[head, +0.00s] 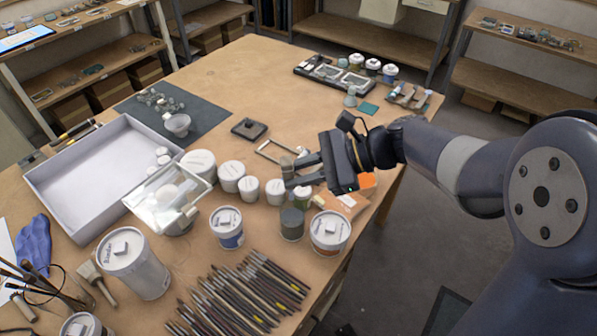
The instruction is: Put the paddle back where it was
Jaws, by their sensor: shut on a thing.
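My gripper (292,171) is in the middle of the head view, above the table's right part, with its fingers pointing left. It is shut on a small greyish piece (287,166) between the fingertips, which I take to be the paddle. Its shape is hard to make out, and the fingers hide part of it. The gripper is just right of a pale rectangular frame (268,152) and above several white-lidded jars.
White jars (231,177), larger tubs (330,232) and a clear glass-topped piece (168,197) crowd the area left of and below the gripper. Brushes (250,290) lie at the front. A white tray (50,185) is at left. The table's back middle (235,80) is clear.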

